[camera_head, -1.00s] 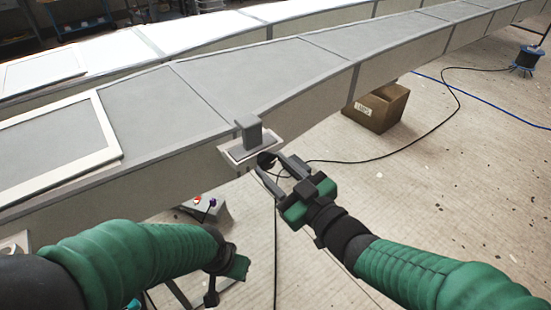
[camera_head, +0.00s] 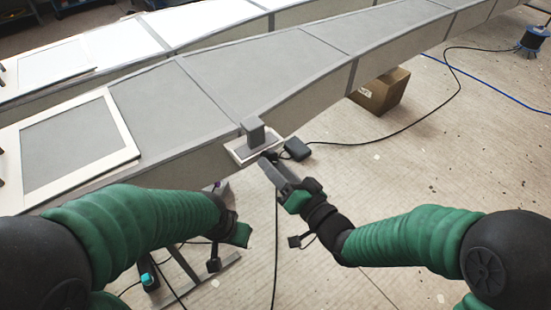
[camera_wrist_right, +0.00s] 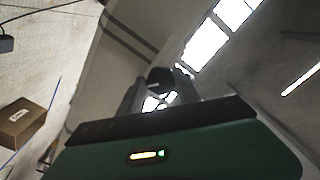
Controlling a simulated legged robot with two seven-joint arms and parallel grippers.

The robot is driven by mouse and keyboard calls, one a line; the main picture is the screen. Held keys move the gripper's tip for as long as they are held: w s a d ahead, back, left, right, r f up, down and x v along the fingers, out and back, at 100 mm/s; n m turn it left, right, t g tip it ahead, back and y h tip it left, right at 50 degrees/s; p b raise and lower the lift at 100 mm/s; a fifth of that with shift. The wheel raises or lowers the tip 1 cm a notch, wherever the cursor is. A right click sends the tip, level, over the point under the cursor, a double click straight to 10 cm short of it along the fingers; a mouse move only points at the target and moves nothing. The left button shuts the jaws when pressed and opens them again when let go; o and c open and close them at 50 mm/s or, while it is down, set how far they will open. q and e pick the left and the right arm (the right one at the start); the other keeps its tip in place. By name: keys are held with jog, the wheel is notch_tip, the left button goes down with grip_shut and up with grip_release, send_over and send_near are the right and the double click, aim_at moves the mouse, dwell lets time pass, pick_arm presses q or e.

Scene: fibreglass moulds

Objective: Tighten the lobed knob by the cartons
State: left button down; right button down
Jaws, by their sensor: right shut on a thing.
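The lobed knob (camera_wrist_right: 160,80) is dark and sits on the side of the long grey mould (camera_head: 205,165), just below a grey block-shaped clamp (camera_head: 253,131) on a pale plate. My right gripper (camera_head: 267,164) reaches it from the front right, seen nearly edge-on. In the right wrist view its two fingers (camera_wrist_right: 157,92) stand either side of the knob and are shut on it. In the head view the fingers hide most of the knob. My left gripper (camera_head: 238,232) hangs at lower left, apart from the mould, its jaws not clear.
A dark box (camera_head: 297,149) with a cable lies near my right gripper. A blue cable reel (camera_head: 532,40) stands at far right. Floor at right is mostly clear.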

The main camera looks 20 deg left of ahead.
jog(key=shift+s+m+p, duration=0.15)
jog(key=shift+m+p, duration=3.65)
jog(key=shift+m, duration=0.8)
jog(key=shift+f, duration=0.1)
jog(key=c, duration=1.2)
grip_release()
jog(key=o, duration=0.4)
jog(key=shift+c, duration=0.2)
